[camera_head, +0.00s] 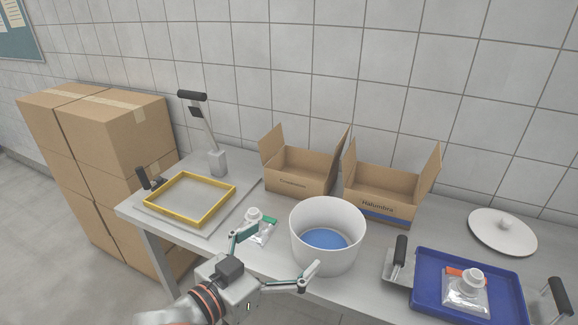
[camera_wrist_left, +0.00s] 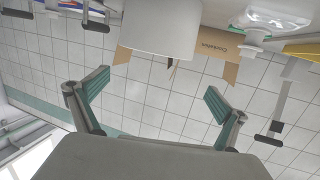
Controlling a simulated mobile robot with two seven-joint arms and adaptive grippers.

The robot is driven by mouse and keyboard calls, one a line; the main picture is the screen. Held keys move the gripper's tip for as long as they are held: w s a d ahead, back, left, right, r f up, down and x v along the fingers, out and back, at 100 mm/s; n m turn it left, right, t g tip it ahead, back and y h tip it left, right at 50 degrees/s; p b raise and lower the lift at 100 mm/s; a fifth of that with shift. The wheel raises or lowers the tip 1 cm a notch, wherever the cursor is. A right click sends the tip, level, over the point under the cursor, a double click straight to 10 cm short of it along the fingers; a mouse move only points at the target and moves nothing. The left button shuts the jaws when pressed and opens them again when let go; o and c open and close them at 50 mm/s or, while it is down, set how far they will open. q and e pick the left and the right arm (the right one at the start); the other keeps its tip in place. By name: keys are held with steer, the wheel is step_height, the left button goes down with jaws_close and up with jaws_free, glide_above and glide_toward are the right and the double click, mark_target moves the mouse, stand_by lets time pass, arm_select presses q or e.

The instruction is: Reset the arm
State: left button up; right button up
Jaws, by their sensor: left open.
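My left gripper (camera_head: 274,260) comes in from the bottom of the head view, in front of the white drum (camera_head: 328,262). Its two fingers are spread wide with nothing between them, and in the left wrist view the open fingers (camera_wrist_left: 155,100) also frame empty space. The drum is open at the top, with blue on its inside bottom. A clear pouch with a white cap (camera_head: 262,234) lies on the table just beyond the gripper, left of the drum. The gripper appears apart from both. My right gripper does not show.
A yellow frame (camera_head: 228,191) on a plate with a lever stands at the left. Two open cartons (camera_head: 300,180) (camera_head: 380,190) stand behind the drum. At the right are a blue tray (camera_head: 425,290) holding another capped pouch (camera_head: 466,297), and a round white lid (camera_head: 503,235). Stacked boxes (camera_head: 130,140) stand far left.

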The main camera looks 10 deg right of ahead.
arm_select(q)
steer(key=w+a+f+n+t+y, duration=0.1)
steer(key=a+f+n+t+y, duration=0.15)
steer(key=a+f, duration=0.6)
steer(key=s+a+f+n+y, duration=0.1)
steer(key=s+a+f+y, duration=0.1)
steer(key=s+a+f, duration=0.2)
steer(key=s+a+f+n+g+y, duration=0.1)
steer(key=s+a+f+y, duration=0.1)
steer(key=s+a+f, duration=0.3)
steer(key=s+a+f+n+g+y, duration=0.1)
steer(key=s+a+f+y, duration=0.2)
steer(key=a+f, duration=0.6)
step_height(320, 180, down, 7)
steer(key=shift+s+r, duration=0.1)
steer(key=shift+s, duration=0.75)
